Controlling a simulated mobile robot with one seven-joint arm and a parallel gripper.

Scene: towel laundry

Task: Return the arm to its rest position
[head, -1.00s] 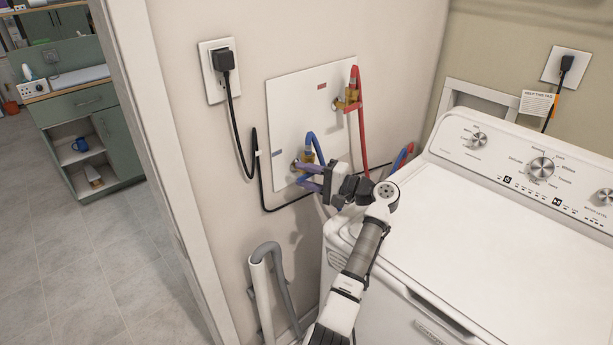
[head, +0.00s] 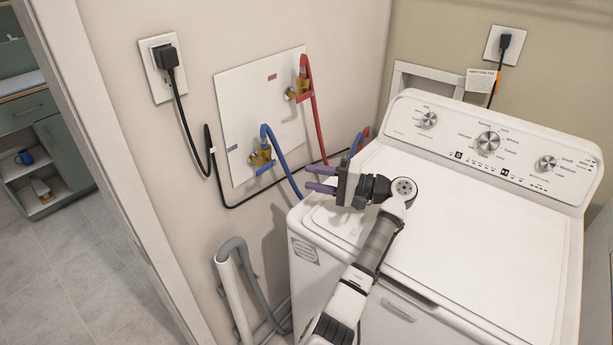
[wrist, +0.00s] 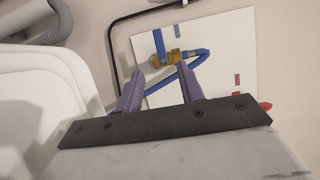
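My gripper (head: 319,179) is in front of the wall plate, above the back left corner of the white washing machine (head: 450,210). Its two purple fingers point left toward the wall and are apart. In the wrist view my gripper (wrist: 158,85) is open, with nothing between the fingertips except the background. Beyond the fingertips is the brass cold-water valve (wrist: 172,58) with a blue handle and blue hose. In the head view the blue valve (head: 262,155) is left of the fingers and apart from them. My arm reaches over the washer's front left part.
A red valve (head: 298,92) with a red hose is on the same wall plate (head: 232,115). A black-corded outlet (head: 163,65) is to the left. A grey drain hose (head: 250,285) stands left of the washer. A doorway opens at far left onto a green cabinet (head: 65,145).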

